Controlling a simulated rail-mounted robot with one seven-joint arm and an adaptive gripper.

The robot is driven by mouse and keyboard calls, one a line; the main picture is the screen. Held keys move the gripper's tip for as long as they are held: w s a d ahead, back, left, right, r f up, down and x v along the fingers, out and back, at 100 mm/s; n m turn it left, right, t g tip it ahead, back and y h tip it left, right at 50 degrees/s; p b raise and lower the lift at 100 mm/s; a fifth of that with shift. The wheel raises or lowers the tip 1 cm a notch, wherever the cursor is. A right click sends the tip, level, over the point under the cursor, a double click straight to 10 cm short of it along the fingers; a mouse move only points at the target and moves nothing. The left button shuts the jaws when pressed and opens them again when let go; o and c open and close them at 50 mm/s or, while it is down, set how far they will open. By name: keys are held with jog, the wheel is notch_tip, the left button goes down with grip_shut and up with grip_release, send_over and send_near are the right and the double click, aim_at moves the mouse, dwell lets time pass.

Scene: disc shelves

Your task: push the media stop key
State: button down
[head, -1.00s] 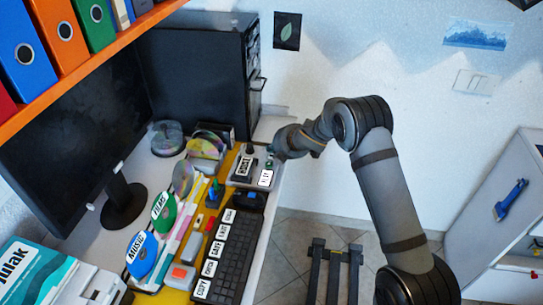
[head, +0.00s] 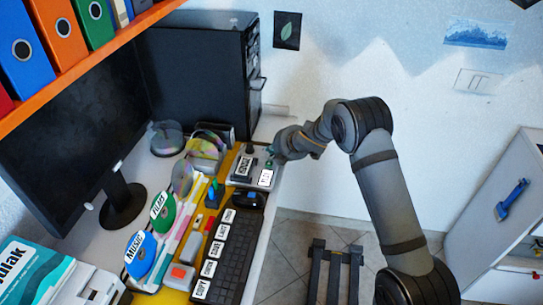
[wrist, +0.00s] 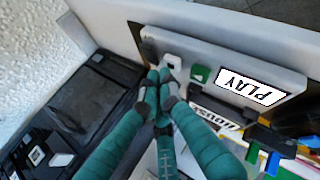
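A grey control panel (wrist: 225,62) lies below my gripper in the wrist view, and the same panel (head: 240,180) sits at the far right end of the desk in the head view. It carries a green key (wrist: 200,74) beside a white PLAY label (wrist: 250,86). A pale square key (wrist: 173,62) sits left of the green one; I cannot read a stop mark on it. My gripper (wrist: 161,76) has its teal fingers drawn together, empty, with the tips just beside the pale key. I cannot tell whether they touch it. In the head view, my gripper (head: 272,153) is small and partly hidden.
A black PC tower (head: 205,75) and a monitor (head: 75,125) stand behind.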

jog(key=shift+f+b, duration=0.45)
dwell(0.3)
jog(key=shift+r, duration=0.15)
jog(key=shift+r+p, duration=0.75)
jog(key=shift+p, duration=0.1)
notch_tip(320, 180, up, 5)
jog(key=p, duration=0.5)
dwell(0.8)
